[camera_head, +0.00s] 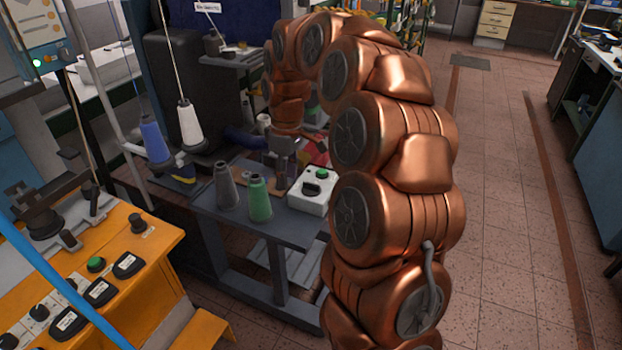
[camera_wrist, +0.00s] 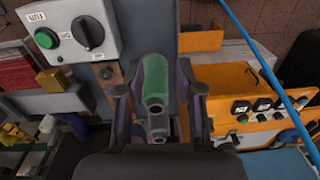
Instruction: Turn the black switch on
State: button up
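The black switch (camera_head: 312,189) is a dark rotary knob on a white control box (camera_head: 303,204), beside a green button (camera_head: 321,174). The box stands on the grey table to the right of the green cone. In the head view my gripper (camera_head: 281,160) is above the table behind the box, partly dark and hard to make out.
A green cone (camera_head: 259,200) and a grey cone (camera_head: 227,186) stand left of the box. The green cone (camera_wrist: 155,80) shows between my fingers in the wrist view, not visibly gripped. An orange panel (camera_head: 120,235) with several switches is at left. Floor at right is clear.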

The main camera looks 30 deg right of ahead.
send_over(311, 184)
notch_tip(311, 184, down, 3)
jog(key=shift+h+p, duration=0.3)
jog(key=shift+p, duration=0.15)
jog(key=shift+d+f+p, duration=0.1)
jog(key=shift+f+p, duration=1.2)
jog(key=shift+f, duration=2.6)
jog(key=shift+c, duration=0.2)
grip_shut()
